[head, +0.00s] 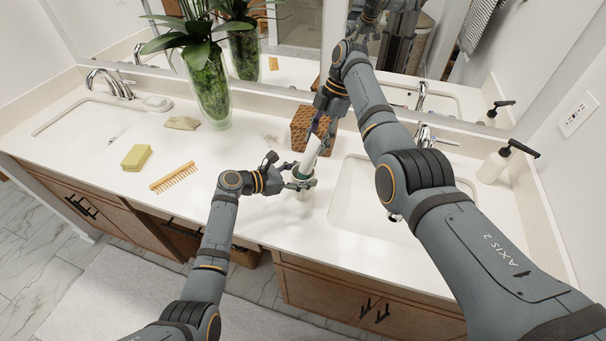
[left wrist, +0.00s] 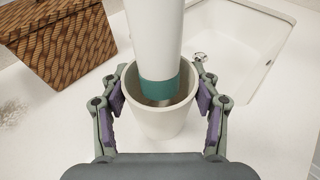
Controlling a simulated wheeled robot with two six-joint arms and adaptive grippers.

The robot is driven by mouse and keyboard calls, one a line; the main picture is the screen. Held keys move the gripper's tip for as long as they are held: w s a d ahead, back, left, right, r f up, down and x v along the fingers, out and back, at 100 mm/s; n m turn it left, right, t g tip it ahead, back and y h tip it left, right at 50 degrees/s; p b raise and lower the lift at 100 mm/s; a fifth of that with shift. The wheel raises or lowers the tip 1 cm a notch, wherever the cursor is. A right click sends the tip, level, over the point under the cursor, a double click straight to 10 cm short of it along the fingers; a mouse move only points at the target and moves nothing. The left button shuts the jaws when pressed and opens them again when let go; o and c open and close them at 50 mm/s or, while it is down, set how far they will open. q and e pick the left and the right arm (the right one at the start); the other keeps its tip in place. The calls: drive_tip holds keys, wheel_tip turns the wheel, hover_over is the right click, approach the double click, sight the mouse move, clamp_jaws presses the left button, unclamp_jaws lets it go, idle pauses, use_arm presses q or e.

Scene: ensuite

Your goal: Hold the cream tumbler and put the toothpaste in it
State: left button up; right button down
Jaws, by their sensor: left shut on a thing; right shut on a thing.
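The cream tumbler (left wrist: 158,122) stands upright on the white counter, between the fingers of my left gripper (left wrist: 160,106), which is shut on it. In the head view the tumbler (head: 303,191) is small and partly covered by my left gripper (head: 300,182). The toothpaste (left wrist: 155,40) is a white tube with a teal cap, held cap down. Its cap is inside the tumbler's mouth. In the head view the toothpaste (head: 311,153) is slightly tilted, and my right gripper (head: 322,128) is shut on its upper part. Whether the cap touches the tumbler's bottom is hidden.
A woven box (head: 301,128) stands just behind the grippers. A sink (head: 365,205) lies to the right. A comb (head: 174,176), a yellow sponge (head: 136,158) and a plant vase (head: 210,95) are on the left. A soap bottle (head: 494,165) stands far right.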

drive_tip(key=c, duration=0.6)
unclamp_jaws()
drive_tip(key=v, duration=0.7)
drive_tip(key=shift+d+r, duration=0.1)
drive_tip(key=shift+r, duration=0.1)
use_arm(q)
drive_tip(key=o, duration=1.4)
